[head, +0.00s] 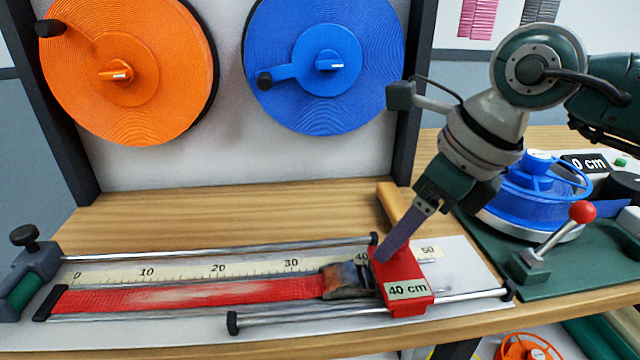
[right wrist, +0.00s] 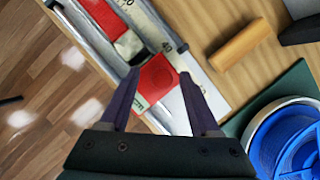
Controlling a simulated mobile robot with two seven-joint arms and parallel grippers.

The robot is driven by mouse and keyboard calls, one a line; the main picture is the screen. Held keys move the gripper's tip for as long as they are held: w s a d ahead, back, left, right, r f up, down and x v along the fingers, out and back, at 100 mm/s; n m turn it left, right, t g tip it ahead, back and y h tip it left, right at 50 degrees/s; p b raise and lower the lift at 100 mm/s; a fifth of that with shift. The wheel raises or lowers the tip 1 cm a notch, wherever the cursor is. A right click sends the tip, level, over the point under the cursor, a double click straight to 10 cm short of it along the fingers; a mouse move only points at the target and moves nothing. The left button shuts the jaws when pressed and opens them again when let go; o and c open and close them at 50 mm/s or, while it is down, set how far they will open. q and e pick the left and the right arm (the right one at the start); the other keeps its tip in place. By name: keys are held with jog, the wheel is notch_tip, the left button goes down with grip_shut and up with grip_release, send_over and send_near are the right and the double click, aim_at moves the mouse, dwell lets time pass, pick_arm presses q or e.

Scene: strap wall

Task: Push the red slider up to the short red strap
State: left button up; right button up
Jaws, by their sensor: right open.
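The red slider (head: 405,283), labelled "40 cm", sits across the rails of the measuring board near the 40 mark. The short red strap (head: 190,294) lies flat along the scale from near 0. Its dark metal buckle (head: 345,282) is at the slider's left side; I cannot tell whether they touch. My right gripper (head: 390,250) points down at the slider. In the right wrist view its two fingers are apart, with the slider (right wrist: 157,80) between them; contact is unclear. My left gripper is not in view.
A wooden block (head: 394,203) lies behind the slider. A blue reel (head: 530,200) and a red-knobbed lever (head: 548,240) stand on a green base at right. Orange (head: 75,110) and blue (head: 385,75) wheels hang behind. A clamp (head: 28,268) holds the board's left end.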

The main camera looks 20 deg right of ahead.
jog(key=shift+r, duration=0.1)
jog(key=v, duration=0.9)
jog(key=shift+r, duration=0.35)
jog(key=shift+s+d, duration=0.1)
